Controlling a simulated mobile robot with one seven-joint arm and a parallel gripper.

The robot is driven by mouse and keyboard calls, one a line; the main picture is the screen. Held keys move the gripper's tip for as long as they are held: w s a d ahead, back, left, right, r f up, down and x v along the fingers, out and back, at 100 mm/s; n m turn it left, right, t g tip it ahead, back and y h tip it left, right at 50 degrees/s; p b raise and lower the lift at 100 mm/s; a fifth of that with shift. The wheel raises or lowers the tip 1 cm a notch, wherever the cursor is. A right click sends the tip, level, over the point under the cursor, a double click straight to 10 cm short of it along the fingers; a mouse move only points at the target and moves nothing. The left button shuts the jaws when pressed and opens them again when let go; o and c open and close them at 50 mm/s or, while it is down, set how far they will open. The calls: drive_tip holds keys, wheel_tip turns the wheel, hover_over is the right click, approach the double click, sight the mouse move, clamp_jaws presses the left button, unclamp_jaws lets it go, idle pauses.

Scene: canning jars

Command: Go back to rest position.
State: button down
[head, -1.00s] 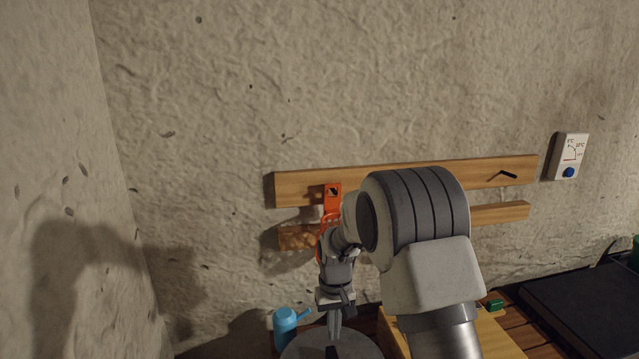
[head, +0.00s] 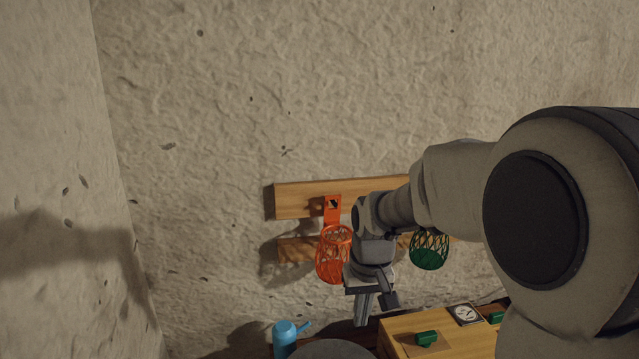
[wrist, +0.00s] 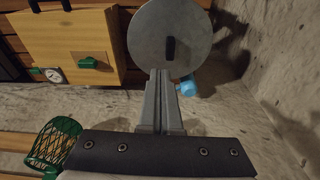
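My gripper (head: 361,322) points down in front of the wall, right of the orange wire basket (head: 334,254). In the wrist view my gripper (wrist: 159,72) has its two fingers together with nothing seen between them. Beyond the fingertips is a round grey disc (wrist: 150,30) with a dark handle. The disc's edge also shows at the bottom of the head view (head: 332,349). My arm's large links fill the right of the head view and hide much there.
A wooden rail (head: 300,197) on the wall carries the orange basket. A green wire basket (head: 429,251) hangs to the right. Below are a blue can with a spout (head: 285,338) and a wooden box (head: 455,340) with green knobs and a dial (head: 465,314).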

drive_tip(key=s+d+r+t, duration=0.2)
drive_tip(key=s+d+r, duration=0.1)
drive_tip(key=s, duration=0.8)
drive_tip(key=s+d+r+m+t+b, duration=0.1)
drive_tip(key=s+d+r, duration=0.2)
drive_tip(key=s, duration=0.7)
wheel_tip(320, 180, up, 2)
drive_tip(key=shift+s+r+m+t, duration=0.1)
drive_tip(key=shift+s+m+t, duration=0.2)
drive_tip(key=shift+s+t, duration=0.1)
drive_tip(key=shift+d, duration=0.1)
